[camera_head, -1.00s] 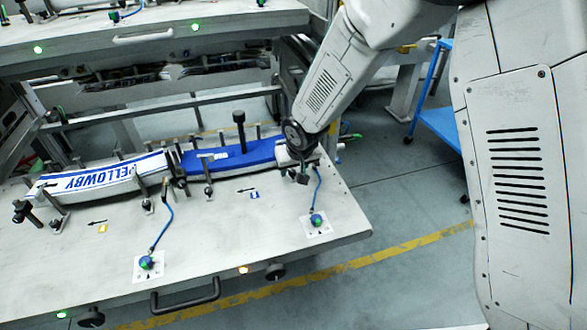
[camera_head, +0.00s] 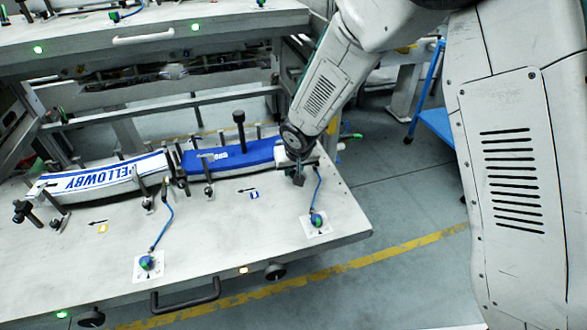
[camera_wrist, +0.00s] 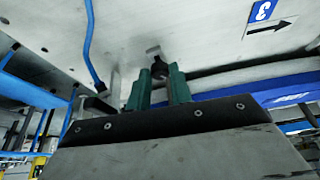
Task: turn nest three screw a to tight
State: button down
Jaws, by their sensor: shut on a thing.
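My gripper (camera_head: 299,178) is at the right end of the blue label stack (camera_head: 232,153) on the lower shelf. In the wrist view its two green fingers (camera_wrist: 159,82) are shut on a dark screw knob (camera_wrist: 159,68), which sits between their tips. A blue label with the number 3 (camera_wrist: 263,10) and an arrow is on the plate beside it. The head view shows a small blue label (camera_head: 253,194) in front of the blue stack. My wrist hides the screw in the head view.
A white stack with blue lettering (camera_head: 100,178) lies to the left. Several posts stand along both stacks. Blue cables run to round fittings (camera_head: 317,220) on the plate. A black handle (camera_head: 186,297) is on the front edge. An upper shelf (camera_head: 90,40) is behind.

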jog(key=shift+a+m+h, duration=0.15)
jog(key=shift+m+h, duration=0.35)
jog(key=shift+m, duration=0.8)
jog(key=shift+a+m+h, duration=0.1)
jog(key=shift+m+h, duration=0.4)
jog(key=shift+m, duration=0.8)
jog(key=c, duration=1.3)
grip_release()
jog(key=shift+o, duration=0.2)
jog(key=v, duration=0.8)
jog(key=shift+f, duration=0.1)
